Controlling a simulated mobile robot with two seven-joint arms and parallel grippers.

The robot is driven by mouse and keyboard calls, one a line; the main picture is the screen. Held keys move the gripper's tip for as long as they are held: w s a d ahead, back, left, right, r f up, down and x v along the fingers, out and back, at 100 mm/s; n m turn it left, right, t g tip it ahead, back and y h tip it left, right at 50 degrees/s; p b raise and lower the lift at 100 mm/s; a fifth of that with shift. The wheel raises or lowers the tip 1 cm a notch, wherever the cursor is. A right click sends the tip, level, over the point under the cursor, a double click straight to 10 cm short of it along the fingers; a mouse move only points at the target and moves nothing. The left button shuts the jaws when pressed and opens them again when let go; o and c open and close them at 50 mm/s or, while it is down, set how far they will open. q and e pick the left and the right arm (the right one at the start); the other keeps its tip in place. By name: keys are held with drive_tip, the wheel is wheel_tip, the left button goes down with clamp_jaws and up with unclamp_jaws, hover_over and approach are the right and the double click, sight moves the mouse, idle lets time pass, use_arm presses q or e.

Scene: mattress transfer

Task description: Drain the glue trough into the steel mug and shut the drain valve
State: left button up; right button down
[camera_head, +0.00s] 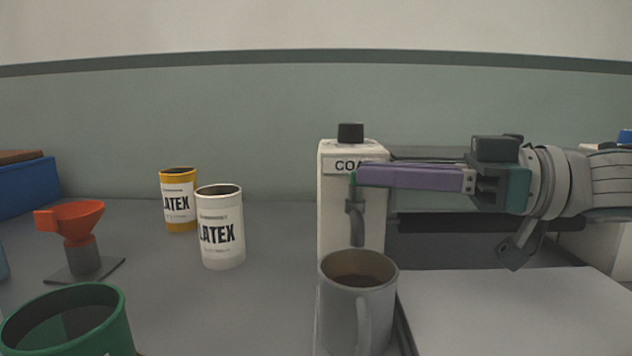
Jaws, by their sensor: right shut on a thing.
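The steel mug (341,310) stands upright under the drain spout (355,222) on the front of the coater's pale end housing (337,230). Brownish content shows inside the mug, and its handle faces me. My right gripper (358,176) reaches in from the right with its purple fingers at the drain valve just above the spout. It is shut on the valve's handle, which the fingers almost wholly hide; only a small green bit shows at the tips. The glue trough's inside is hidden behind the gripper and housing. My left gripper is out of view.
A white can (220,250) and a yellow can (179,215) stand left of the coater. An orange funnel (82,220) on a stand and a green container (110,322) are farther left. A white sheet (520,310) lies at front right. The bench between cans and coater is clear.

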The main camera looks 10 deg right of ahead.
drive_tip(key=shift+w+r+n+g+y, duration=0.15)
drive_tip(key=shift+n+g+y, duration=0.35)
drive_tip(key=shift+g, duration=0.4)
drive_tip(key=c, duration=0.9)
unclamp_jaws()
drive_tip(key=shift+o, duration=0.2)
drive_tip(key=shift+d, duration=0.15)
drive_tip(key=b+v, duration=0.1)
drive_tip(key=v, duration=0.8)
drive_tip(key=shift+d, duration=0.3)
